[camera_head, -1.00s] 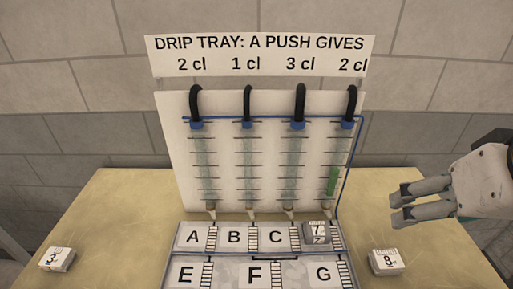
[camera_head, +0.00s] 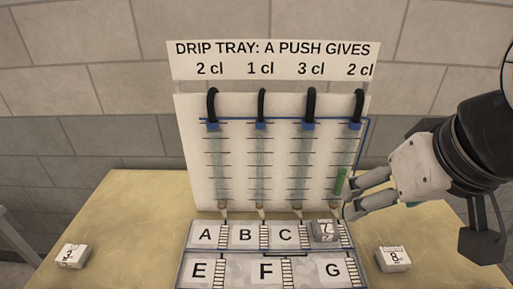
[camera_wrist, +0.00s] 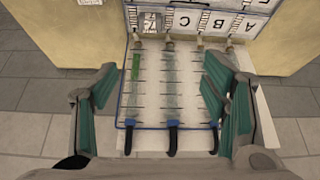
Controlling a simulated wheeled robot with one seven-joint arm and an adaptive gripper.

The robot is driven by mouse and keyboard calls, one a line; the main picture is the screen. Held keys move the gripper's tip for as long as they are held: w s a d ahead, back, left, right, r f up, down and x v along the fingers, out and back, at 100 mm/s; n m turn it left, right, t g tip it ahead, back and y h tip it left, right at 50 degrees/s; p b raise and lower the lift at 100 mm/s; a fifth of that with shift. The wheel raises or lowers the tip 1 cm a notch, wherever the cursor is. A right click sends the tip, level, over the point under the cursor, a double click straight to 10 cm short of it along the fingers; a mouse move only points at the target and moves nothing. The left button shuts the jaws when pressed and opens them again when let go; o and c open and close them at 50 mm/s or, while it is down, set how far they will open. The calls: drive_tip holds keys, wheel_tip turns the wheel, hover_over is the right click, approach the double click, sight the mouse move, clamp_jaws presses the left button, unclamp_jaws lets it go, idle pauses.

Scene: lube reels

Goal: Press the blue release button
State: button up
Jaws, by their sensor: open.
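No separate blue button can be made out. Blue parts on the white panel (camera_head: 280,205) are the caps under the black hoses, such as the rightmost cap (camera_head: 355,126), and a thin blue line along the top and right side. The panel carries several graduated tubes with nozzles; the rightmost holds green liquid (camera_head: 340,181), also in the wrist view (camera_wrist: 136,68). My gripper (camera_head: 350,200) is open and empty, at the panel's lower right by the green tube. One fingertip overlaps the panel's edge; contact cannot be told. In the wrist view my gripper (camera_wrist: 158,92) spans the panel.
A tray (camera_head: 218,254) with lettered plates A to G lies below the nozzles. A grey block marked 7 (camera_head: 324,231) sits right of C. Blocks lie on the table left (camera_head: 73,256) and right (camera_head: 394,260). A sign (camera_head: 272,60) stands above.

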clamp_jaws()
idle(1.4)
